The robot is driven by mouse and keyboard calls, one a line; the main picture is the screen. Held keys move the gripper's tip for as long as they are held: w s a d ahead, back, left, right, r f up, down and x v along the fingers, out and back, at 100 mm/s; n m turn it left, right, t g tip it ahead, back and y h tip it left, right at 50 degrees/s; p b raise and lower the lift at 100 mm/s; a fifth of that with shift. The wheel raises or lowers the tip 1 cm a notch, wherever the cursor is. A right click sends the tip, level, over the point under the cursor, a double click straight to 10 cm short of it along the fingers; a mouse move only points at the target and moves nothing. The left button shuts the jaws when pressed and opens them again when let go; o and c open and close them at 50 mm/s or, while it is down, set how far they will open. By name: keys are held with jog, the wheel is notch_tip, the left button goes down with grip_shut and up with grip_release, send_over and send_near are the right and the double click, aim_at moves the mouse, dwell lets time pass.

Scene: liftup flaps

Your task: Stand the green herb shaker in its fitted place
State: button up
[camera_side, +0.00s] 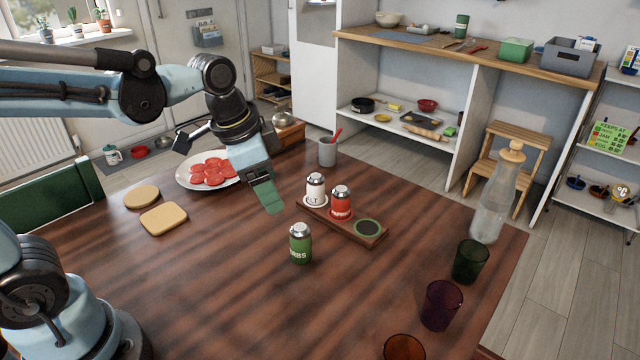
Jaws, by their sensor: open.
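The green herb shaker (300,246) stands upright on the dark wooden table, in front of the shaker rack. It has a metal cap and white lettering. The wooden rack (318,211) holds a white shaker (315,189) at its left and a red shaker (341,203) in the middle. At its right end is an empty round place (367,228) with a green rim. My gripper (226,172) is open and empty above the table, left of the rack and up and left of the green shaker. Part of its jaws is hidden by its own body.
A plate of red slices (184,181) sits behind my gripper. A grey cup (327,152) stands behind the rack. A glass bottle (495,200) and coloured tumblers (441,304) stand at the right.

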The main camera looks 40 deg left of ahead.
aim_at(299, 227)
jog(key=w+d+m+g, duration=0.1)
jog(key=m, duration=0.1)
jog(key=w+d+f+m+g, duration=0.1)
jog(key=w+m, duration=0.1)
jog(key=shift+w+d+m+g, duration=0.2)
jog(key=shift+m+g, duration=0.1)
jog(key=shift+w+d+f, duration=0.1)
jog(key=shift+d+f, duration=0.05)
jog(key=shift+f, duration=1.85)
jog(key=shift+w+d+f, duration=0.1)
jog(key=shift+d+f, duration=0.1)
jog(key=shift+f, duration=1.85)
jog(key=shift+w+d+f, duration=0.1)
jog(key=shift+d+f, duration=0.05)
jog(key=shift+f, duration=1.85)
jog(key=shift+c, duration=0.4)
jog(key=c, duration=1.1)
jog(key=shift+r, duration=0.1)
